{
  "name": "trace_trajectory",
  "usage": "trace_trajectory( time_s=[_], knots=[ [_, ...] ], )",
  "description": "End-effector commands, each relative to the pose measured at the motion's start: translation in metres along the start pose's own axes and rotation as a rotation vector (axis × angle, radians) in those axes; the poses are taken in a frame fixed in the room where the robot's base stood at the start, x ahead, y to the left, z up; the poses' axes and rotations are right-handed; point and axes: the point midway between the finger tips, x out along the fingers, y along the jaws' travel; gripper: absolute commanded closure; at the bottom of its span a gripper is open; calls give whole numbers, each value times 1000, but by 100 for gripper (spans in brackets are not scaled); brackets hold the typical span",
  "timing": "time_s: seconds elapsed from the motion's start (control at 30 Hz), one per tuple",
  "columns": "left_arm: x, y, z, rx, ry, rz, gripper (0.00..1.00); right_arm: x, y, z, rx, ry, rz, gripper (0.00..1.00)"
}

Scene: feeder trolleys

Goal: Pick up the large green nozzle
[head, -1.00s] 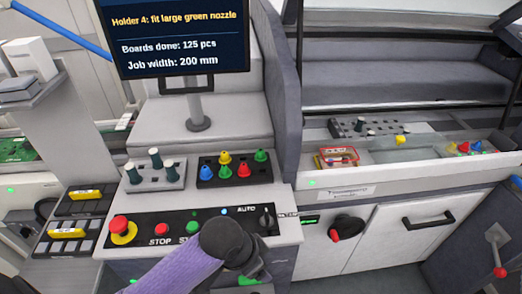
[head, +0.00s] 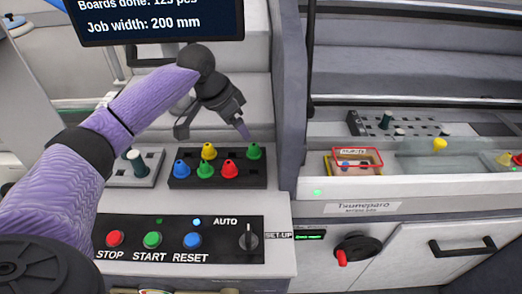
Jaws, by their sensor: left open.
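A black rack (head: 218,183) on the console holds coloured nozzles. One green nozzle (head: 205,170) stands at its front middle, and another green nozzle (head: 253,151) stands at its back right. I cannot tell for sure from size which is the large one. A blue nozzle (head: 181,168), a yellow nozzle (head: 208,151) and a red nozzle (head: 229,169) stand with them. My right gripper is out of view.
The monitor (head: 155,20) hangs above. A button panel (head: 180,240) lies in front. A feeder trolley (head: 400,195) with a red-rimmed box (head: 357,158) stands right.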

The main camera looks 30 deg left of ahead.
Motion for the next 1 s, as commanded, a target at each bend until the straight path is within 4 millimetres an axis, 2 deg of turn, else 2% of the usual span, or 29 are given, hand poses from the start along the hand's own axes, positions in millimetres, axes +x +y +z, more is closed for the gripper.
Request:
trace_trajectory(
  time_s=[0.1,0.33,0.43,0.67,1.0],
  knots=[
    [27,1,1,1,-2,2,19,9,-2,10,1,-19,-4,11],
    [77,8,-1,2,-2,2,19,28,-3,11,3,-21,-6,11],
    [87,7,-2,2,-1,0,19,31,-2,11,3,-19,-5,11],
    [87,7,-2,3,0,-2,21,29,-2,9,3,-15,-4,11],
    [87,7,-2,3,-1,-1,93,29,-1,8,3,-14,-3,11]
  ],
)
